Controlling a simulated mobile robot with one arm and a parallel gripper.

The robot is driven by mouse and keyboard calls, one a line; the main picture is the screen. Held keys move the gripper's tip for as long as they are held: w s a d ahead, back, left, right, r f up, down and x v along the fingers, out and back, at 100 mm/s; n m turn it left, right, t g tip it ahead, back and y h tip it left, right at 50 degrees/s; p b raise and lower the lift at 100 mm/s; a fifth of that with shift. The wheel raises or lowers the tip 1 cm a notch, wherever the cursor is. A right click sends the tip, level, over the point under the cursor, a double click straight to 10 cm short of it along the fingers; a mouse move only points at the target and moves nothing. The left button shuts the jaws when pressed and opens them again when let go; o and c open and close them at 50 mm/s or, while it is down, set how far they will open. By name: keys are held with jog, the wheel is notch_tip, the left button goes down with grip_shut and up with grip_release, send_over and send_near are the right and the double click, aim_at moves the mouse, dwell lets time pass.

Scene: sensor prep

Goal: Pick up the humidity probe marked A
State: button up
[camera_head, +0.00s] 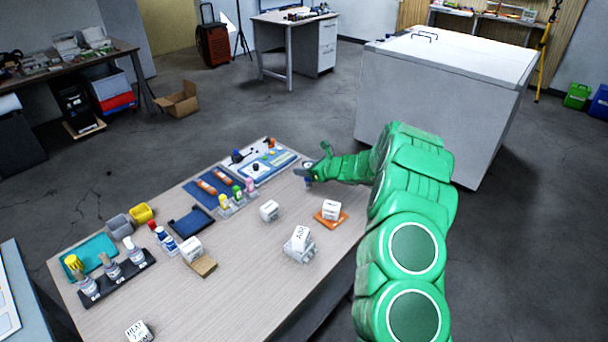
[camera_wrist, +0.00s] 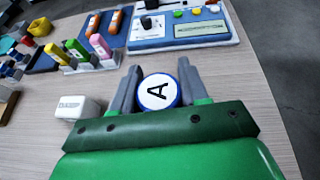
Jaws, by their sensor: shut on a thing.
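The humidity probe marked A (camera_wrist: 157,92) shows in the wrist view as a round white top with a black letter A and a blue rim. It sits between the two fingers of my gripper (camera_wrist: 158,88), which is shut on it. In the head view my gripper (camera_head: 309,175) is at the table's right edge, and a small dark blue part of the probe (camera_head: 308,183) shows under the fingers. The gripper and arm hide most of the probe's body. I cannot tell whether it touches the table.
A white cube (camera_wrist: 77,107) lies left of my gripper. More labelled cubes (camera_head: 331,209) stand on the wooden table (camera_head: 240,270). A large white cabinet (camera_head: 440,95) stands behind my arm.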

jog(key=s+d+r, duration=0.1)
jog(key=s+r, duration=0.8)
jog(key=s, duration=0.4)
jog(key=shift+d, duration=0.15)
